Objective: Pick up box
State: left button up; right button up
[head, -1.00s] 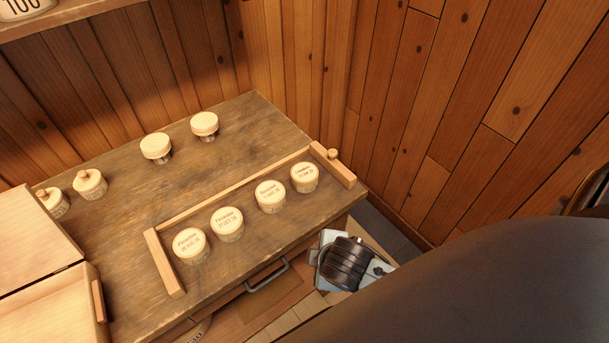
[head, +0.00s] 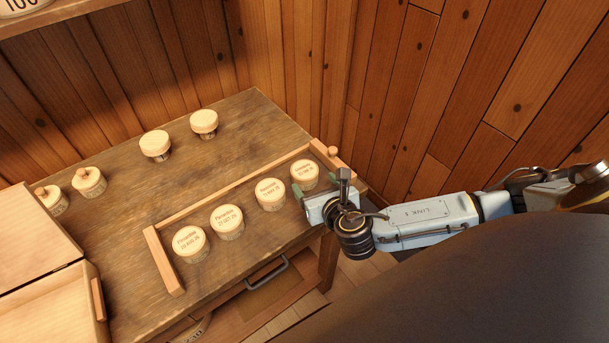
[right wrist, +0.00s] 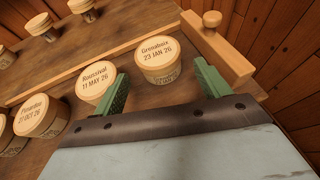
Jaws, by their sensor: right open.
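Several small round boxes with pale, labelled lids stand in a row in a low wooden rail frame (head: 228,190) on the table. The rightmost box (head: 304,173) reads "Grenoblois 23 JAN 26" in the right wrist view (right wrist: 158,57). Beside it stands the "Roussival 11 MAY 26" box (head: 271,193), also in the right wrist view (right wrist: 96,80). My right gripper (head: 320,187) is open at the front of the rightmost box, its green fingers (right wrist: 161,78) pointing toward it, one to each side. Contact cannot be told. My left gripper is not in view.
Two spool-like pieces (head: 155,145) stand at the back of the table (head: 120,218). Two knobbed round boxes (head: 89,182) and a pale wooden case (head: 35,240) are at left. A rail end with a knob (right wrist: 212,19) is close right of the gripper.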

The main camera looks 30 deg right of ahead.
aim_at(304, 172)
jog(key=b+x, duration=0.1)
jog(key=x, duration=0.7)
jog(key=shift+s+a+f, duration=0.1)
jog(key=shift+a, duration=0.05)
jog(key=c, duration=0.7)
